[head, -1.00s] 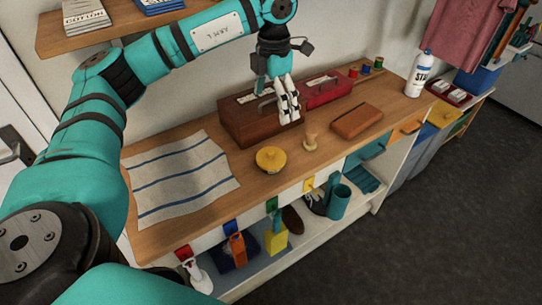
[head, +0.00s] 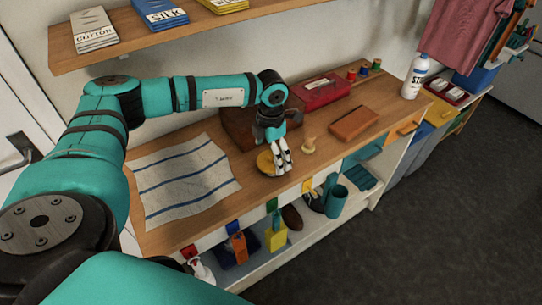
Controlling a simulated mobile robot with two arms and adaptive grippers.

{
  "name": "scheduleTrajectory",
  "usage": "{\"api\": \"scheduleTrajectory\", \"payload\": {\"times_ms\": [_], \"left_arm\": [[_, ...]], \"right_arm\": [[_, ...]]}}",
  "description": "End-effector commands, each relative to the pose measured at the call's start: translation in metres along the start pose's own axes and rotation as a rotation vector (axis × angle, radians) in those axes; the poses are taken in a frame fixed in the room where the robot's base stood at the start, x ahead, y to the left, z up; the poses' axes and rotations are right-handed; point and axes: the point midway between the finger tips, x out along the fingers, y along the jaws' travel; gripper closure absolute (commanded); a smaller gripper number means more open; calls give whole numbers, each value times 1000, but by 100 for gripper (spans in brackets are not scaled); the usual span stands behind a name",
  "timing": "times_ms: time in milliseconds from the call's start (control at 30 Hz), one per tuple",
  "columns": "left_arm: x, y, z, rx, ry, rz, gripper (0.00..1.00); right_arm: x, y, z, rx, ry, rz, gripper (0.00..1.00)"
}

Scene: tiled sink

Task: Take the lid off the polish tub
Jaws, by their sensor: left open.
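The polish tub (head: 266,161) is a small round yellow tub with its lid on top, on the wooden counter near its front edge. My left gripper (head: 283,168) points down at the tub's right side and partly covers it. Its fingers are open. I cannot tell whether a finger touches the lid. My right gripper is not in view.
A striped cloth (head: 185,178) lies left of the tub. A small wooden-handled brush (head: 308,146) stands close on the right, and a brown block (head: 354,123) lies beyond it. A brown box (head: 238,127) and a red case (head: 322,92) stand behind. A shelf (head: 180,37) hangs above.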

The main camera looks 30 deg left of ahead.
Motion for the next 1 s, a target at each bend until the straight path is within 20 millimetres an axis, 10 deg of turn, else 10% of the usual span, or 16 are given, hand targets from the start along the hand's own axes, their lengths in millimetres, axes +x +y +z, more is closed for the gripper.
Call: {"api": "scheduleTrajectory", "payload": {"times_ms": [333,800,1000], "left_arm": [[10,0,0,1,-1,0,1],[10,-1,0,1,1,0,62],[12,-2,-1,2,4,-2,67]], "right_arm": [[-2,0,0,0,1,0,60],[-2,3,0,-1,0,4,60],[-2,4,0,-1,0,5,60]]}}
